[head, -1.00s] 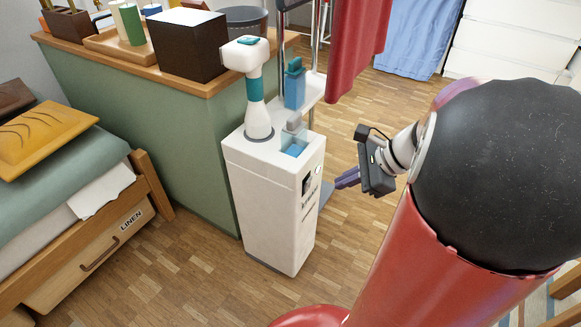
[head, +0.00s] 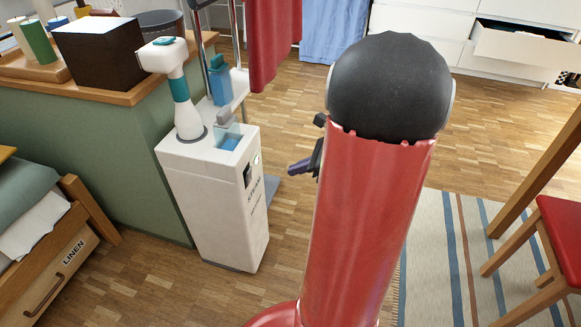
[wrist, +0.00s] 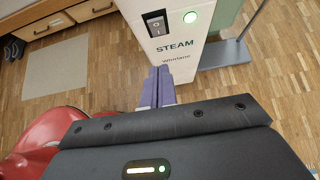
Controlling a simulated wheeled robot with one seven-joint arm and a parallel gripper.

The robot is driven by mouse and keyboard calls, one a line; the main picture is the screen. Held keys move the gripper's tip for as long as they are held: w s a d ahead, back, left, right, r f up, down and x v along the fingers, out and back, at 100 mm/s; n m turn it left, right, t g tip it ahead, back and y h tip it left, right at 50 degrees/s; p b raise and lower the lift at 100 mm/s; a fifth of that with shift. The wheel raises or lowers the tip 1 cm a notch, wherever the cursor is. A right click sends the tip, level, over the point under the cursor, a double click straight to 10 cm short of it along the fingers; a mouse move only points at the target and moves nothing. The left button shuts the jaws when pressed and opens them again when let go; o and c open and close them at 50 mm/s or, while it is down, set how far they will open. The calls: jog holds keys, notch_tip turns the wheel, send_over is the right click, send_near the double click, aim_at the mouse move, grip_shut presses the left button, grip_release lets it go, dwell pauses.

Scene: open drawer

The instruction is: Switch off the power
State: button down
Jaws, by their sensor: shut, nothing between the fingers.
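A white steam unit (head: 205,200) stands on the floor beside a green counter. Its front panel has a black rocker switch (wrist: 155,23) marked with a line above and a circle below. I cannot tell which half is pressed in. In the head view the switch (head: 247,175) looks small. My gripper (wrist: 159,70) is shut and empty, its purple fingers pointing at the panel below the switch, apparently apart from it. In the head view my gripper (head: 292,168) is partly hidden by my arm.
A rail cart with a blue bottle (head: 219,80) stands behind the unit. A wooden drawer marked LINEN (head: 62,265) is at left. A striped rug (head: 460,250) and red chair (head: 560,235) are at right. An open white drawer (head: 525,45) is at the back right.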

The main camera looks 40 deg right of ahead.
aim_at(249, 170)
jog(key=shift+w+a+f, duration=0.7)
jog(key=shift+w+a, duration=0.35)
jog(key=shift+w, duration=0.25)
jog(key=shift+w+a+f, duration=0.75)
jog(key=shift+w+a, duration=0.25)
jog(key=shift+w, duration=0.35)
jog(key=shift+w+a+f, duration=0.7)
jog(key=shift+w+a, duration=0.35)
jog(key=shift+w, duration=0.25)
jog(key=shift+w+a+r, duration=0.25)
jog(key=shift+w+a, duration=0.05)
jog(key=shift+d+f, duration=0.1)
jog(key=shift+r+p, duration=0.55)
jog(key=shift+r, duration=0.3)
